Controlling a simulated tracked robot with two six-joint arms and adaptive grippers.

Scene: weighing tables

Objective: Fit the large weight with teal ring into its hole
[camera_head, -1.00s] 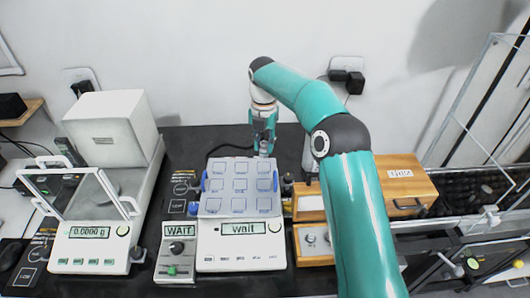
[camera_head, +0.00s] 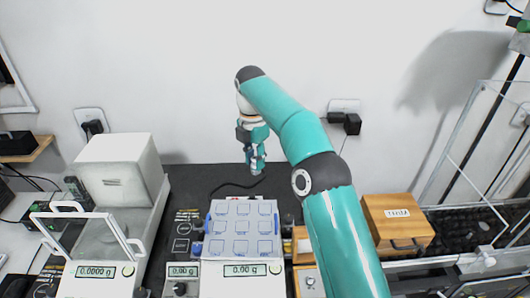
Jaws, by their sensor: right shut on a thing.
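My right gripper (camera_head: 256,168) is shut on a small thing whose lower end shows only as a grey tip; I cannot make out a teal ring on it. It is held in the air behind the white tray, in front of the wall. A wooden weight block (camera_head: 301,258) stands right of the balance, partly hidden by my right arm. In its front part a few round metal weights (camera_head: 310,281) show small. Which hole belongs to the large weight cannot be told. My left gripper is not in view.
A white tray (camera_head: 262,226) with marked squares and blue handles lies on the balance (camera_head: 241,284). An enclosed balance (camera_head: 75,277) with its glass door stands left. A wooden box (camera_head: 398,220) and a glass-framed stand are right. The dark table behind the tray is mostly free.

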